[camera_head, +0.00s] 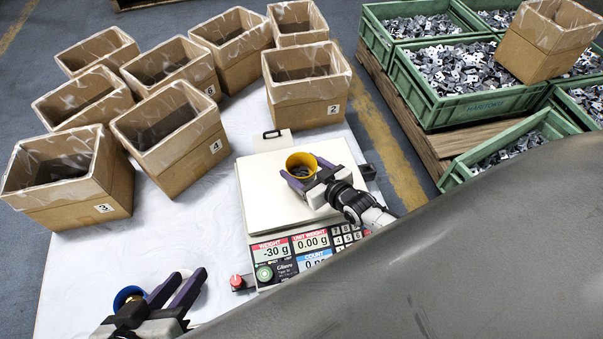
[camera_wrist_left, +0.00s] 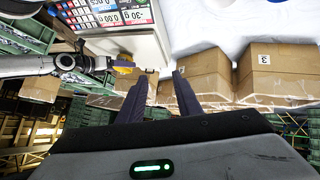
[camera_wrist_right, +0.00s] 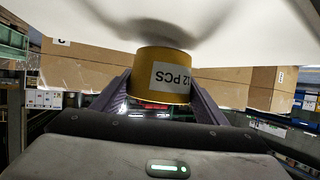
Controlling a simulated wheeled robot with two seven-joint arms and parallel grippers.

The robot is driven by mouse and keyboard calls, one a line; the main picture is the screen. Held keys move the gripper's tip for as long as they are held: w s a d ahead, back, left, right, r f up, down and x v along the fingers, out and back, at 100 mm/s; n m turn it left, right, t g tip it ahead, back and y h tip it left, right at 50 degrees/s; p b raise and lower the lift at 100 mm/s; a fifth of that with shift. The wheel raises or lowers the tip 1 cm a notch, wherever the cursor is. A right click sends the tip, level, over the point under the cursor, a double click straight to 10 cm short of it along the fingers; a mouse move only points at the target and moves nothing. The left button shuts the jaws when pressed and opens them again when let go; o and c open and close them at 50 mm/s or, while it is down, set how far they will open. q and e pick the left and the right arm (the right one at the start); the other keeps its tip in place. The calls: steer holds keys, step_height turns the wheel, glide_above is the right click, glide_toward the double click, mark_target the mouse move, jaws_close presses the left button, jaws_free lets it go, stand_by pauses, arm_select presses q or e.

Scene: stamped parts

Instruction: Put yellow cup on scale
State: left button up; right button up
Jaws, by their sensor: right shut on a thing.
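The yellow cup (camera_head: 301,158) is upright, with small dark parts visible inside. My right gripper (camera_head: 306,173) is shut on it from the sides, over the white plate of the scale (camera_head: 268,205). In the right wrist view the cup (camera_wrist_right: 155,62) sits between the two fingers, and its label reads "12 PCS". A shadow lies on the plate by its base; I cannot tell whether the base touches. The scale display reads -30 g. My left gripper (camera_head: 184,284) is open and empty at the lower left, apart from the scale. The left wrist view also shows its spread fingers (camera_wrist_left: 158,82).
A blue cup (camera_head: 125,297) stands beside my left gripper, partly hidden. Several cardboard boxes (camera_head: 205,155) line the back and left of the white table (camera_head: 190,225). Green crates (camera_head: 470,103) of metal parts stand at the right. The table's middle left is clear.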

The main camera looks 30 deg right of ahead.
steer(key=shift+f, duration=0.65)
steer(key=shift+r, duration=0.15)
steer(key=shift+f, duration=0.25)
steer(key=o, duration=1.1)
arm_select(q)
steer(key=shift+w+d+r, duration=0.1)
steer(key=shift+d+r, duration=0.15)
steer(key=shift+r, duration=0.15)
arm_select(e)
steer(key=shift+r, duration=0.1)
